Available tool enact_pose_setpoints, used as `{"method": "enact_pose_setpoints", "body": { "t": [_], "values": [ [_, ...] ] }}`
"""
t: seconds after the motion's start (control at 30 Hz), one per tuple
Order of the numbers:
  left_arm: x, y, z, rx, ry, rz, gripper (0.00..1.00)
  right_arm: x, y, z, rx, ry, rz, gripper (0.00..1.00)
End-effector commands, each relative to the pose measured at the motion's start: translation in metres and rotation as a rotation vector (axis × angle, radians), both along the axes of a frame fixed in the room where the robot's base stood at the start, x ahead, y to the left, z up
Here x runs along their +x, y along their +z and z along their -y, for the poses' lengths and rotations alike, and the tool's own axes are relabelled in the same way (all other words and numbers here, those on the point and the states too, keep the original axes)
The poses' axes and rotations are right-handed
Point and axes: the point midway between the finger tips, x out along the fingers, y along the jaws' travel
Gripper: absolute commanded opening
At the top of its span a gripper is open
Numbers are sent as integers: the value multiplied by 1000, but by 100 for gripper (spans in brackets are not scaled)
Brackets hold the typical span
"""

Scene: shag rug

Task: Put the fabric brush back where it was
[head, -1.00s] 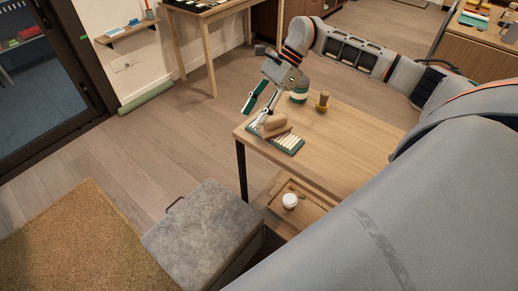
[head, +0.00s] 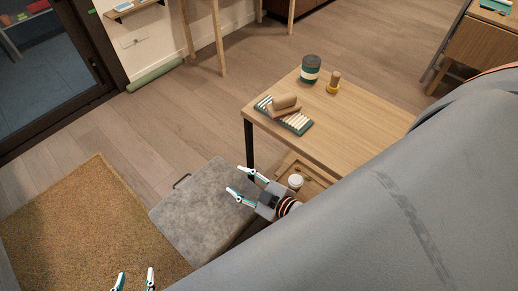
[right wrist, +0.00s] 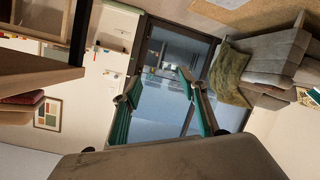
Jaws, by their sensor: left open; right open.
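A wooden brush-like piece (head: 286,102), which I take to be the fabric brush, lies on a green-edged rack with pale slats (head: 298,123). The rack is at the left corner of the wooden table (head: 360,126). My right gripper (head: 235,181) is open and empty, in front of the table's left end and over the grey ottoman in the picture. Its open fingers also show in the right wrist view (right wrist: 160,76), with nothing between them. My left gripper (head: 135,272) is open at the bottom edge; only its fingertips show, and they look empty.
A dark green and white canister (head: 311,69) and a wooden-handled item with a yellow base (head: 333,84) stand farther back on the table. A white cup (head: 295,181) is on the lower shelf. The grey ottoman (head: 200,215) and shag rug (head: 85,230) lie left.

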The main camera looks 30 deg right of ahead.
Motion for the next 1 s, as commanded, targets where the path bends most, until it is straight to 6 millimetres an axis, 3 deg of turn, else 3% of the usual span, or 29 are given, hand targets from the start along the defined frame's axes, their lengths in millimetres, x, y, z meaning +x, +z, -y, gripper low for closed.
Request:
{"method": "enact_pose_setpoints", "body": {
  "t": [0.03,0.1,0.27,1.0],
  "values": [
    [0,0,0,0,0,0,47,-24,-21,5,70,-64,-106,43],
    [0,0,0,0,0,0,47,-49,-42,10,143,-133,-217,43],
    [0,0,0,0,0,0,47,-79,-65,15,227,-213,-342,43],
    [0,0,0,0,0,1,47,-81,-67,15,231,-217,-352,43]
  ]
}}
